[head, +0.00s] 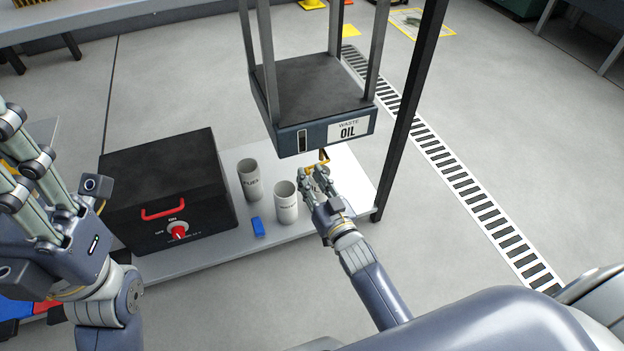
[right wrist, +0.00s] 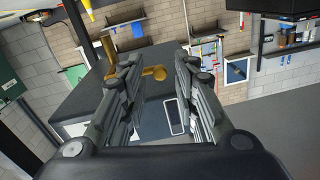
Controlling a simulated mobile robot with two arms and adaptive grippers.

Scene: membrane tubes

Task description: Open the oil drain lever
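The waste oil container (head: 318,134) is a dark box on a black frame, with a white "WASTE OIL" label. The yellow drain lever (head: 323,157) hangs below its underside, partly hidden by my right gripper. My right gripper (head: 314,177) is just below it with its fingers apart. In the right wrist view, the brass-coloured lever end (right wrist: 155,73) shows between the open fingers of the right gripper (right wrist: 158,75); I cannot tell whether they touch it. My left gripper (head: 22,160) is raised at the far left, away from the container, with its fingertips partly cut off.
A black box with a red handle (head: 165,190) stands left. A black post (head: 405,110) rises at right.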

